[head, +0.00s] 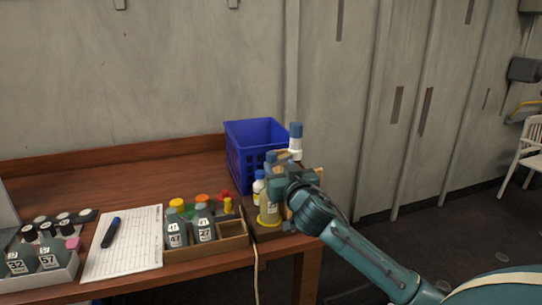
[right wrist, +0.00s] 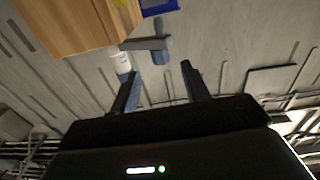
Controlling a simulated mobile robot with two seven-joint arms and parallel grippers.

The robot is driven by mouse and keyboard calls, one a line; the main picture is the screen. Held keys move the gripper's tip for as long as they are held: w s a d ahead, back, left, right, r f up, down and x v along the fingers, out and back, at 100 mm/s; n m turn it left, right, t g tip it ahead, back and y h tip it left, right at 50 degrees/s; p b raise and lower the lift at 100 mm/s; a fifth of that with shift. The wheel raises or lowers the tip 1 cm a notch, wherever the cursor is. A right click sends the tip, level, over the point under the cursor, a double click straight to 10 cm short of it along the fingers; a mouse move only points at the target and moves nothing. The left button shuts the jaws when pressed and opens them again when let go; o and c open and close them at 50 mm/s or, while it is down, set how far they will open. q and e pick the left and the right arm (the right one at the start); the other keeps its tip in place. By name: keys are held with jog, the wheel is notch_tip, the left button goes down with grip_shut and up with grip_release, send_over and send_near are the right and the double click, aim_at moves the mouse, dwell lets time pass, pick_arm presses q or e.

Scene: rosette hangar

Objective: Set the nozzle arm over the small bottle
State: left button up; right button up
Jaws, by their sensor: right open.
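My right gripper (head: 280,182) is at the right end of the desk and hides much of what stands there. In the right wrist view its two fingers (right wrist: 162,88) are apart with nothing between them. Beyond the fingertips are a white and blue cylinder (right wrist: 121,64) and a grey bar with a blue end piece (right wrist: 160,54), which looks like the nozzle arm. In the head view a blue-topped white cylinder (head: 295,141) rises behind the gripper. A small blue-capped bottle (head: 258,188) and a yellow-based container (head: 269,213) stand left of the gripper. My left gripper is out of view.
A blue crate (head: 240,165) stands behind the gripper. A divided wooden tray (head: 205,245) holds several labelled bottles. A paper sheet (head: 125,262) with a pen (head: 111,232) and a grey tray (head: 50,277) lie to the left. The desk's back left (head: 90,183) is clear.

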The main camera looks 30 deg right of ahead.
aim_at(273, 159)
jog(key=p+x, duration=0.1)
jog(key=x, duration=0.6)
jog(key=shift+w, duration=0.3)
jog(key=shift+c, duration=0.5)
grip_shut()
